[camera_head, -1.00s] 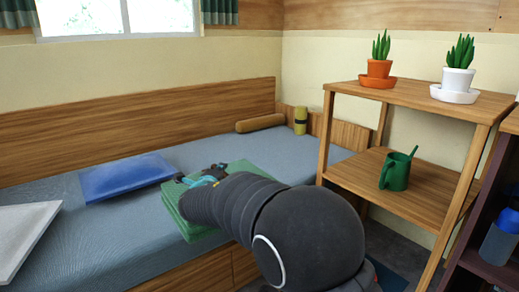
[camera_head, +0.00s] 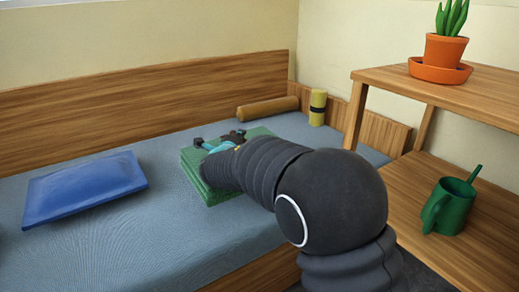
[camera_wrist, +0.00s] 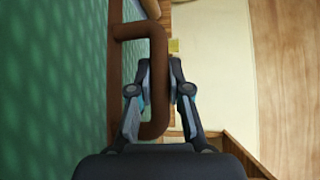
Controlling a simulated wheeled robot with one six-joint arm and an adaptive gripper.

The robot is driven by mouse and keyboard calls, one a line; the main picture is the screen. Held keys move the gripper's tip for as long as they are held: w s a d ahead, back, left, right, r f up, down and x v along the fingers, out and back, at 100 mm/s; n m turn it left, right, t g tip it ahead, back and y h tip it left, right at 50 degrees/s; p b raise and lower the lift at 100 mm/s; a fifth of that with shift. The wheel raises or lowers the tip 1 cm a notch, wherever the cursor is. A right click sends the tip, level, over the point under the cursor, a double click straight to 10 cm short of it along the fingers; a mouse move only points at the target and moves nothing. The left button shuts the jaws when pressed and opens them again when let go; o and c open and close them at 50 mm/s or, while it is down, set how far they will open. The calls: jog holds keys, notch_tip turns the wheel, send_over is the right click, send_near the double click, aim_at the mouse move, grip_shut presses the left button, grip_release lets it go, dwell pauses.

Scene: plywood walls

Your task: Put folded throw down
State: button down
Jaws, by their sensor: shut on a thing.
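The folded throw is a green, patterned, layered block (camera_head: 190,170) at the bed's surface in the head view. It fills the left side of the wrist view (camera_wrist: 50,90). A brown loop handle (camera_wrist: 157,50) stands out from its side. My gripper (camera_wrist: 160,75) is shut on this handle, with one finger on each side of it. In the head view my gripper (camera_head: 222,142) is at the throw's top, and my arm hides part of the throw. I cannot tell whether the throw's underside touches the mattress.
The bed (camera_head: 110,255) has a blue cushion (camera_head: 85,188) left of the throw. A wooden shelf (camera_head: 400,90) stands right, with a potted plant (camera_head: 445,52) and green watering can (camera_head: 450,205). Bare mattress lies in front.

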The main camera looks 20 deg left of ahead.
jog(key=shift+f+b, duration=0.85)
jog(key=shift+f, duration=3.7)
jog(key=shift+f, duration=0.15)
jog(key=c, duration=1.1)
grip_release()
jog(key=shift+s, duration=0.1)
jog(key=s, duration=0.4)
jog(key=s+d+r, duration=0.1)
jog(key=s, duration=0.6)
jog(key=shift+s+d+r+p, duration=0.2)
jog(key=shift+s+r+p, duration=0.1)
jog(key=shift+s+r, duration=0.1)
jog(key=shift+w, duration=0.1)
